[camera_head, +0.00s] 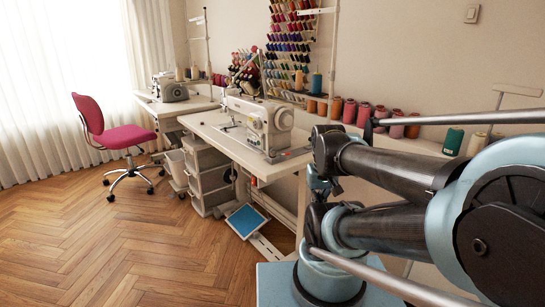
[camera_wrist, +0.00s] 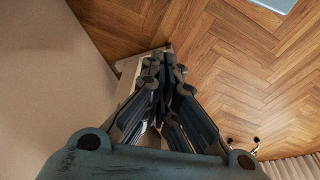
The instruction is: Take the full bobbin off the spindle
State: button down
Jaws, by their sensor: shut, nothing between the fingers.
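My gripper (camera_wrist: 168,62) shows in the wrist view with its fingers drawn together and nothing between them. It points down past a pale surface toward the wooden floor. In the head view my folded arm fills the right side, and I cannot make out the fingertips. A white sewing machine (camera_head: 262,122) stands on the near sewing table (camera_head: 207,124), beyond my arm. The full bobbin and its spindle cannot be made out in either view; they are too small or hidden.
Drawers (camera_head: 208,178) and a blue-topped pedal (camera_head: 246,220) are under the table. Thread cones (camera_head: 349,110) line the wall ledge behind my arm. A pink chair (camera_head: 116,136) and second machine (camera_head: 170,88) stand farther back. The wooden floor (camera_head: 130,240) at left is clear.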

jog(key=c, duration=2.4)
grip_release()
jog(key=c, duration=1.9)
grip_release()
jog(key=shift+s+r, duration=0.2)
jog(key=o, duration=0.4)
jog(key=shift+s+r, duration=0.1)
jog(key=shift+r, duration=0.35)
jog(key=shift+o, duration=0.5)
jog(key=w+r+n, duration=0.2)
jog(key=w+r, duration=0.2)
jog(key=r, duration=0.1)
jog(key=shift+w+a+r+n, duration=0.15)
jog(key=shift+a+n, duration=0.25)
jog(key=shift+a, duration=0.05)
notch_tip(320, 180, up, 16)
jog(key=n+g, duration=0.2)
jog(key=n, duration=1.2)
send_over(272, 153)
jog(key=w, duration=0.1)
notch_tip(272, 153, down, 17)
jog(key=shift+w+d+r, duration=0.1)
jog(key=shift+d, duration=0.05)
